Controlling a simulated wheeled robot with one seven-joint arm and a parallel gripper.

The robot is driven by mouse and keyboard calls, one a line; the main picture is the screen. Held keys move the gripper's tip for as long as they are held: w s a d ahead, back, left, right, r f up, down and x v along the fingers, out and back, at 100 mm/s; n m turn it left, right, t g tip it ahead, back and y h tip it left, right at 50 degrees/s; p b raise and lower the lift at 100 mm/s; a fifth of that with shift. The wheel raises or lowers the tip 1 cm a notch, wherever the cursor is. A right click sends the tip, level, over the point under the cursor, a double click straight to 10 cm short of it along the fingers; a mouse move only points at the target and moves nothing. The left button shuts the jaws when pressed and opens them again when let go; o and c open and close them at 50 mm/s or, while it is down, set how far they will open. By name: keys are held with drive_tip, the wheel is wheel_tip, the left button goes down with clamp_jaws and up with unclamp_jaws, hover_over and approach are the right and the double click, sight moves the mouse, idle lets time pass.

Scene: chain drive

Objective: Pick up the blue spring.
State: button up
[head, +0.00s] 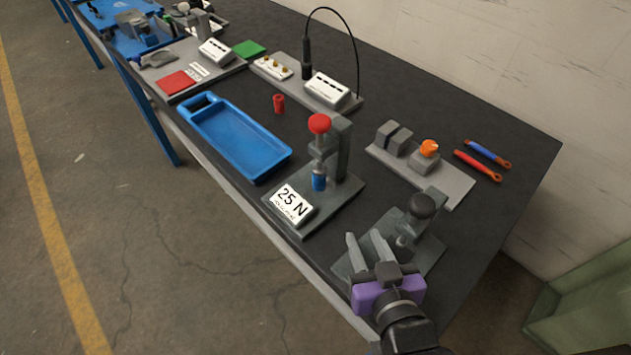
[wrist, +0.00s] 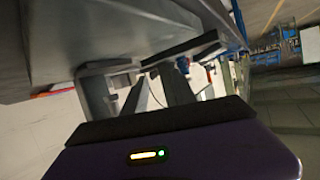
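The blue spring (head: 318,182) stands upright on the grey press stand (head: 342,198), under the press's red knob (head: 319,123). The "25 N" display (head: 291,205) sits in front of it on the same base. My gripper (head: 366,240) is open and empty, to the lower right of the spring and apart from it, over the near edge of another grey fixture. In the wrist view my two gripper fingers (wrist: 138,95) are spread with nothing between them.
A fixture with a black knob (head: 422,206) stands right beside my gripper. A blue tray (head: 285,151) lies left of the press, with a small red cylinder (head: 278,103) behind it. Red pliers-like handle (head: 477,166) and blue handle (head: 488,154) lie at the right.

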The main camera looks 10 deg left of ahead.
drive_tip(key=n+y+b, duration=0.1)
drive_tip(key=n+b, duration=0.1)
approach(321, 179)
drive_tip(key=shift+w+f+g, duration=0.15)
drive_tip(key=shift+w+g, duration=0.15)
drive_tip(key=shift+w, duration=0.7)
drive_tip(key=shift+a+p+x, duration=0.15)
drive_tip(key=shift+p+x, duration=0.15)
drive_tip(key=shift+x, duration=1.6)
drive_tip(key=shift+a+p+x, duration=0.1)
drive_tip(key=shift+p+x, duration=0.2)
drive_tip(key=shift+x, duration=1.6)
drive_tip(key=shift+s, duration=0.1)
clamp_jaws()
